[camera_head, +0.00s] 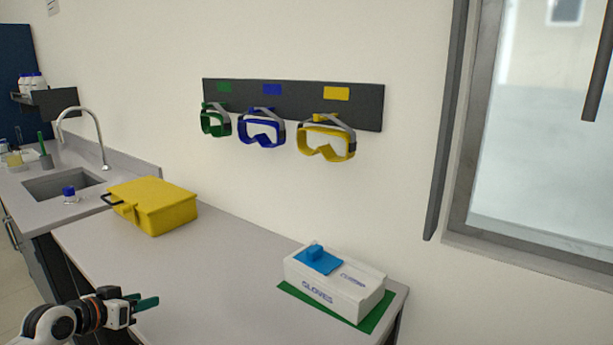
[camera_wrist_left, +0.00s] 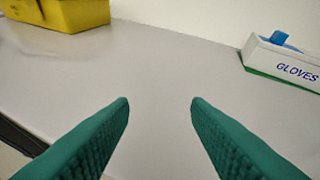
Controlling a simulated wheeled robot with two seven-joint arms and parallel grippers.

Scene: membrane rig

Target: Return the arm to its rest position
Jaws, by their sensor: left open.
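My left gripper (camera_head: 146,301) is at the lower left of the head view, by the front edge of the grey table (camera_head: 210,270). Its green fingers also show in the left wrist view (camera_wrist_left: 160,108); they are apart with nothing between them. Bare table top shows beyond the fingertips. My right gripper is not in the head view.
A yellow case (camera_head: 152,205) stands at the table's far left. A glove box (camera_head: 333,283) with a blue glove sits on a green mat (camera_head: 379,314) at the right. Green, blue and yellow goggles (camera_head: 327,143) hang on a wall rack. The table's middle is clear.

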